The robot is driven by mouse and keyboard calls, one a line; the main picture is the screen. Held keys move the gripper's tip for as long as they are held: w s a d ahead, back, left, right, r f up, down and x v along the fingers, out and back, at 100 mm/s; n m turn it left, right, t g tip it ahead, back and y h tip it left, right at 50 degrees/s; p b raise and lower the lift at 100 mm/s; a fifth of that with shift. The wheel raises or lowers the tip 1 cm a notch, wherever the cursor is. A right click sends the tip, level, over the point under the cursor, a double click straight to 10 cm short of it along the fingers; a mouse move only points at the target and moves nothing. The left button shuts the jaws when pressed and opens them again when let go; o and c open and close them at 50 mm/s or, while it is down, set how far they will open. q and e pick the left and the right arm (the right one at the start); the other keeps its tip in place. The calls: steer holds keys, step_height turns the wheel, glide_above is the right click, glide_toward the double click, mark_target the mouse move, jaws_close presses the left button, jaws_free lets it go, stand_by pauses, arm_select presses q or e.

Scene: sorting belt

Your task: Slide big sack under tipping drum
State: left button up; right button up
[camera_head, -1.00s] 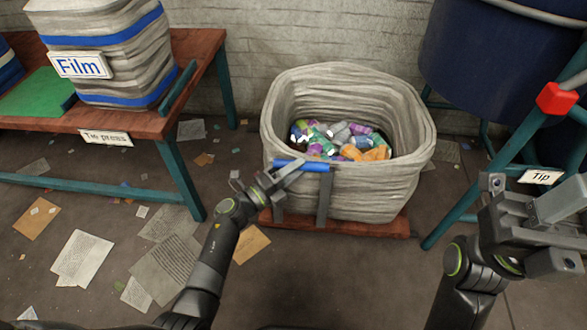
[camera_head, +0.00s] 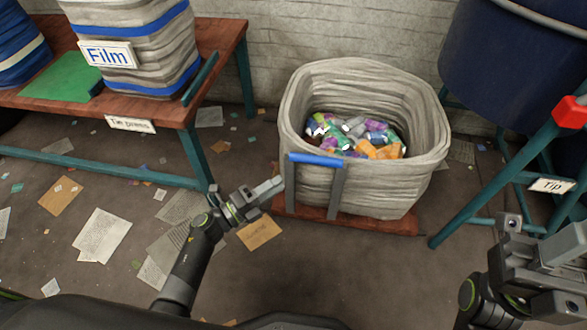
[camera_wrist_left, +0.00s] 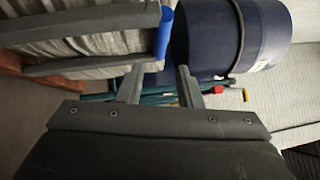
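The big grey woven sack (camera_head: 385,178) stands open-topped on a low reddish-brown board (camera_head: 395,222), holding crushed coloured cans. A blue handle bar (camera_head: 316,159) on grey uprights is at its front left. The dark blue tipping drum (camera_head: 505,60) hangs at upper right, beyond the sack; it also shows in the left wrist view (camera_wrist_left: 205,35). My left gripper (camera_head: 280,184) is open and empty, left of and below the handle, apart from it. In the left wrist view the handle (camera_wrist_left: 165,32) lies beyond the fingers. My right gripper (camera_head: 570,272) appears open and empty at lower right, partly cut off.
A teal frame with a Tip label (camera_head: 551,185) and red knob (camera_head: 570,112) supports the drum. A table (camera_head: 205,100) at left carries a Film bale (camera_head: 140,45) and a green sheet (camera_head: 62,78). Papers litter the floor; the space before the sack is otherwise clear.

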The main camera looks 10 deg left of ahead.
arm_select(q)
steer(key=r+v, duration=0.1)
steer(key=v, duration=0.5)
steer(key=shift+f+p, duration=0.4)
steer(key=shift+f, duration=0.05)
